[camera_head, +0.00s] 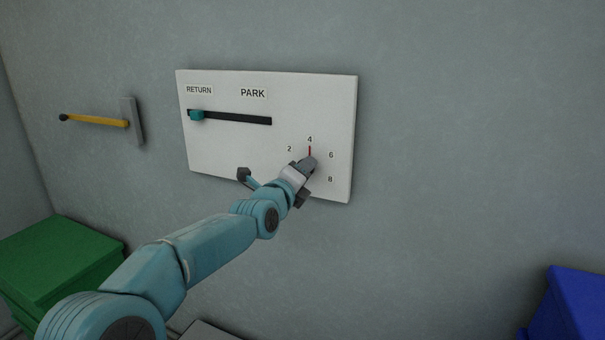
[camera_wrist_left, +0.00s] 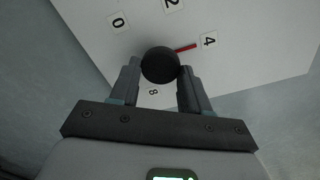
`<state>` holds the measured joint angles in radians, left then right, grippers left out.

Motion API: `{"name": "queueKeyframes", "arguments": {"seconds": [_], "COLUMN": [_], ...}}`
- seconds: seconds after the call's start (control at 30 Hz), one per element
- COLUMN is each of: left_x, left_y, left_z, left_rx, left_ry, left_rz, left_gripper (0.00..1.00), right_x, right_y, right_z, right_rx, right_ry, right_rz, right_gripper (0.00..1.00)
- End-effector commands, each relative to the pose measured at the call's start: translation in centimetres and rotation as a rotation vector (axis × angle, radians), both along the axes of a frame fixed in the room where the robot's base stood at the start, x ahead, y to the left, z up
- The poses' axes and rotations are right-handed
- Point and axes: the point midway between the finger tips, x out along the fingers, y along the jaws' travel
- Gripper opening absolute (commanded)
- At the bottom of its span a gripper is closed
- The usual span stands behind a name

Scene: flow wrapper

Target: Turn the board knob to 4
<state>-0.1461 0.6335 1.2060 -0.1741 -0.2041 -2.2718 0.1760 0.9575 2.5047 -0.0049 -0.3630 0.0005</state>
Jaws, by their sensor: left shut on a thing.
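The white board (camera_head: 225,150) is on the grey wall, with the numbers 2, 4, 6 and 8 visible around the knob. In the left wrist view the round dark knob (camera_wrist_left: 160,65) sits between the two fingers of my left gripper (camera_head: 308,164), which is shut on it. The red pointer (camera_head: 310,151) points up at the 4 label (camera_head: 310,139). In the left wrist view the pointer (camera_wrist_left: 186,47) also points toward the 4 (camera_wrist_left: 208,40). My gripper hides most of the knob in the head view. My right gripper is not in view.
A slider with a teal handle (camera_head: 197,115) is at the left, RETURN end of its slot, away from PARK. A green box (camera_head: 60,258) and a blue box (camera_head: 575,305) stand low at either side.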

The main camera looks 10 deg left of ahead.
Motion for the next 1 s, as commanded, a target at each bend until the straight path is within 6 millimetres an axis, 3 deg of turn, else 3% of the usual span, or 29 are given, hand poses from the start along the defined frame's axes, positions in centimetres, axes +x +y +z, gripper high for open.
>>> {"name": "queueKeyframes", "arguments": {"seconds": [0.1, 0.13, 0.2, 0.57, 0.67, 1.0], "left_x": [0.0, 0.0, 0.0, -0.6, -1.9, -9.1], "left_y": [0.1, 0.1, 0.1, 0.2, 0.5, 1.8], "left_z": [0.4, 0.4, 0.3, 0.1, 0.0, 0.1], "left_rx": [-0.003, -0.003, -0.003, -0.003, -0.002, -0.002], "left_ry": [-0.009, -0.009, -0.008, -0.004, -0.005, -0.006], "left_rz": [0.003, 0.003, 0.002, 0.001, 0.001, 0.001], "left_gripper": [0.16, 0.56, 0.70, 0.70, 0.70, 0.70], "right_x": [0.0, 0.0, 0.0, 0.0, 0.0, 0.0], "right_y": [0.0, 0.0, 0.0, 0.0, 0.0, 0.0], "right_z": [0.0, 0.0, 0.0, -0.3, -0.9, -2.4], "right_rx": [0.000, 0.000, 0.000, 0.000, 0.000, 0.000], "right_ry": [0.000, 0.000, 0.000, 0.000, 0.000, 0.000], "right_rz": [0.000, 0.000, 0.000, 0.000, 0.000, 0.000], "right_gripper": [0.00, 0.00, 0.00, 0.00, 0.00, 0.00]}}
